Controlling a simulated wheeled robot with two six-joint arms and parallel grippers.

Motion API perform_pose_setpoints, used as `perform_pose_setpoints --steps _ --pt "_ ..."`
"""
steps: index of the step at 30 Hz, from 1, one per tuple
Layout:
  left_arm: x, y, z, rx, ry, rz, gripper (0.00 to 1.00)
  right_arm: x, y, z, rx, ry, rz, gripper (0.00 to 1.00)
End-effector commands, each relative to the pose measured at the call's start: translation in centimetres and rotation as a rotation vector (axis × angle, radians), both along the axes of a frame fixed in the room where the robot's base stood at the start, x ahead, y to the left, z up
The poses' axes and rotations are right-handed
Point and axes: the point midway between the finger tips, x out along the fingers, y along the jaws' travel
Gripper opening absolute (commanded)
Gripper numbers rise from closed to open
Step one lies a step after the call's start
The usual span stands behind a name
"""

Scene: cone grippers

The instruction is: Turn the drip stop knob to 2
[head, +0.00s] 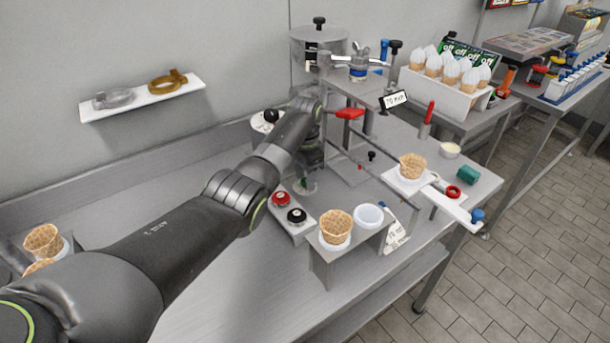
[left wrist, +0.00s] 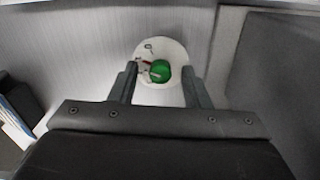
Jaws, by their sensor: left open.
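A green knob (left wrist: 159,71) sits on a round white dial (left wrist: 172,49) in the left wrist view. A pale pointer and a small red mark show on it, but I cannot read any number. My left gripper (left wrist: 160,84) is open, with one finger on each side of the knob; I cannot tell whether they touch it. In the head view my left gripper (head: 307,170) points down over the dial (head: 304,187), and the knob is mostly hidden there.
A box with a red and a black button (head: 297,215) stands close in front. A stand (head: 343,262) holds a waffle cone and a white cup. A steel machine (head: 318,50) rises behind my arm. A wall shelf (head: 142,97) is at left.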

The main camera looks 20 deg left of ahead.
Motion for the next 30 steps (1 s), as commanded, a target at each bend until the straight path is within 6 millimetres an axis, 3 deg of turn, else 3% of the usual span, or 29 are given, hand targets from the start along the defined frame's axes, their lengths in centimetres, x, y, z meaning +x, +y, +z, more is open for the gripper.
perform_pose_setpoints --steps 3,13,22,30 --pt "0.0 0.0 0.0 0.000 0.000 0.000 0.42 0.0 -0.2 0.0 -0.002 0.001 0.001 0.36" --pt "0.0 0.0 0.0 0.000 0.000 0.000 0.00 -0.1 -0.6 0.0 -0.007 0.002 0.002 0.36" --pt "0.0 0.0 0.3 0.000 0.000 0.044 0.00 -0.1 -0.6 0.7 -0.007 0.002 0.002 0.36" --pt "0.0 0.0 0.4 0.001 0.002 0.212 0.00 -0.1 -0.6 2.5 -0.007 0.002 0.002 0.36"
